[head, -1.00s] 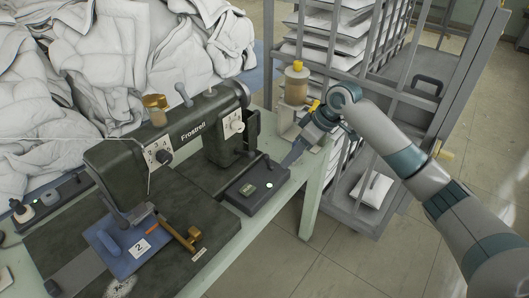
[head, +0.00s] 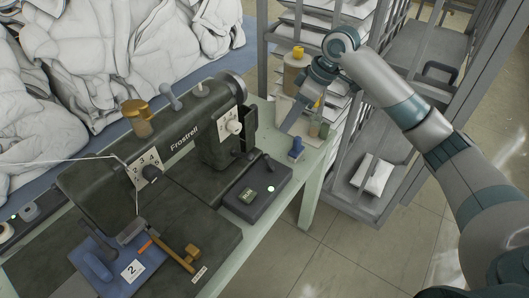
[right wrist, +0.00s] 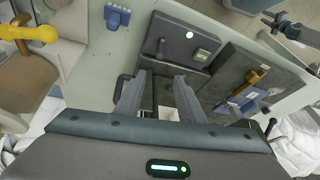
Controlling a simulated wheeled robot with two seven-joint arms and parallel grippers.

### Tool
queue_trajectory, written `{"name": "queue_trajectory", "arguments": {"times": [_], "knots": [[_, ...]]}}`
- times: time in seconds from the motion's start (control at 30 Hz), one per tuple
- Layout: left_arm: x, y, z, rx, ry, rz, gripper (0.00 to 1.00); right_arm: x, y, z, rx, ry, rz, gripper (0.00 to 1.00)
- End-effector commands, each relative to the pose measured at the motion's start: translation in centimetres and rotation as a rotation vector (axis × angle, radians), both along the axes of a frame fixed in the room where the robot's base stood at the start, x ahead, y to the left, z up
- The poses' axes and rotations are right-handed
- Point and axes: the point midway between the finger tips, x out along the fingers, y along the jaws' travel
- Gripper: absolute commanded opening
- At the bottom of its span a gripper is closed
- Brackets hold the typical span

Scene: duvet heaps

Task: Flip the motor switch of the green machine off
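The dark green sewing machine (head: 185,150), marked Frostrell, stands on the table in the head view. At its right end is a low dark switch box (head: 258,205) with a small lever, a green-grey piece and a lit greenish-white lamp (head: 270,188). The box also shows in the right wrist view (right wrist: 178,62), with its lever (right wrist: 160,48) at one end. My right gripper (head: 288,128) is above the table's back right part, beyond the box and apart from it. Its two fingers are spread and empty in the right wrist view (right wrist: 160,80).
A small blue block (head: 296,148) lies on the table behind the box, below my right gripper. A grey rack (head: 400,75) borders the right side. White duvets (head: 90,70) heap behind the machine.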

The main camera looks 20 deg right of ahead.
Motion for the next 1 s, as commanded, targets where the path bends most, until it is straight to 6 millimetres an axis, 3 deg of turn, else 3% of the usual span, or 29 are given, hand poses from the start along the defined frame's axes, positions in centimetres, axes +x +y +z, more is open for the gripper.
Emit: {"name": "queue_trajectory", "arguments": {"times": [0.27,0.47,1.0], "knots": [[0.0,0.0,0.2,0.000,0.000,0.000,0.31,0.1,0.2,-0.4,0.002,0.000,-0.001,0.35],[0.1,0.0,0.6,0.000,-0.001,0.000,0.31,0.3,0.8,-2.0,0.001,0.002,0.000,0.35],[0.1,-0.1,3.0,-0.001,-0.001,0.000,0.31,1.8,4.2,-10.5,0.001,0.003,-0.001,0.35]]}}
